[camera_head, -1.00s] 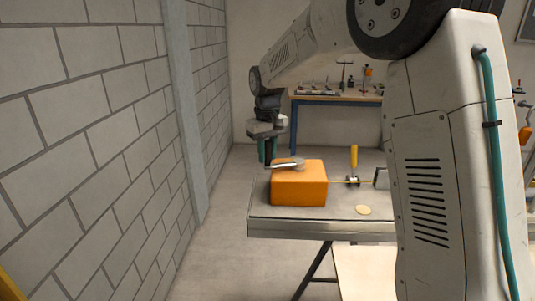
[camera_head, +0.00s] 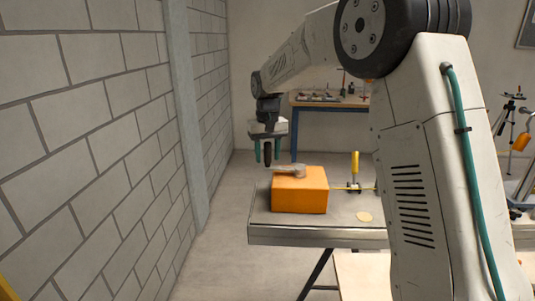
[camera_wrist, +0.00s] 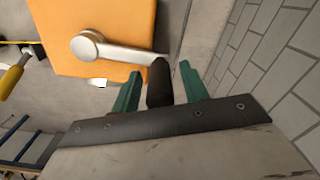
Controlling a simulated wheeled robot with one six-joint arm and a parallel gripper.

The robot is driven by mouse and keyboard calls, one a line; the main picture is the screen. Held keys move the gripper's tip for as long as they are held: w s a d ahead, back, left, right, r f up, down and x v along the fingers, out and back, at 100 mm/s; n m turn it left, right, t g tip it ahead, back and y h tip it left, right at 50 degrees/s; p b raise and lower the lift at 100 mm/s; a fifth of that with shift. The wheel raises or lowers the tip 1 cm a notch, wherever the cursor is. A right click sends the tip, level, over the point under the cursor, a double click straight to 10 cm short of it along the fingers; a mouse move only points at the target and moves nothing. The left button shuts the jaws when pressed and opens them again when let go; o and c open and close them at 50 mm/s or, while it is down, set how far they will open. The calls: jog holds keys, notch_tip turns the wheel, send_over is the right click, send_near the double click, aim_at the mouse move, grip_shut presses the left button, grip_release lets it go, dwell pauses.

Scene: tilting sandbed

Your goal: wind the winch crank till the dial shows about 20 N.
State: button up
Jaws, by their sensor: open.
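The winch is an orange box (camera_head: 299,192) on a grey table, with a metal crank arm (camera_head: 289,170) on its top. The crank arm (camera_wrist: 120,53) points from its hub toward my gripper in the wrist view. Its upright black handle (camera_wrist: 158,84) stands at the arm's outer end, and also shows in the head view (camera_head: 267,155). My gripper (camera_wrist: 161,72) is open, with one teal finger on each side of the handle; a gap shows on the right, and contact on the left is unclear. No readable dial shows; my arm hides part of the table.
A yellow-handled post (camera_head: 354,168) stands right of the box on the table (camera_head: 320,236). A pale flat disc (camera_head: 364,216) lies near the front edge. A block wall (camera_head: 90,130) runs along the left. A workbench (camera_head: 330,103) stands behind.

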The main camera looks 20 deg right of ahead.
notch_tip(320, 180, up, 8)
jog(key=shift+f, duration=0.1)
jog(key=shift+f, duration=0.1)
dwell(0.5)
jog(key=s+d+f, duration=0.1)
jog(key=s, duration=2)
jog(key=s+d+f+t, duration=0.1)
jog(key=s+f, duration=0.1)
jog(key=s, duration=2)
jog(key=shift+s+f, duration=0.2)
jog(key=shift+s, duration=0.1)
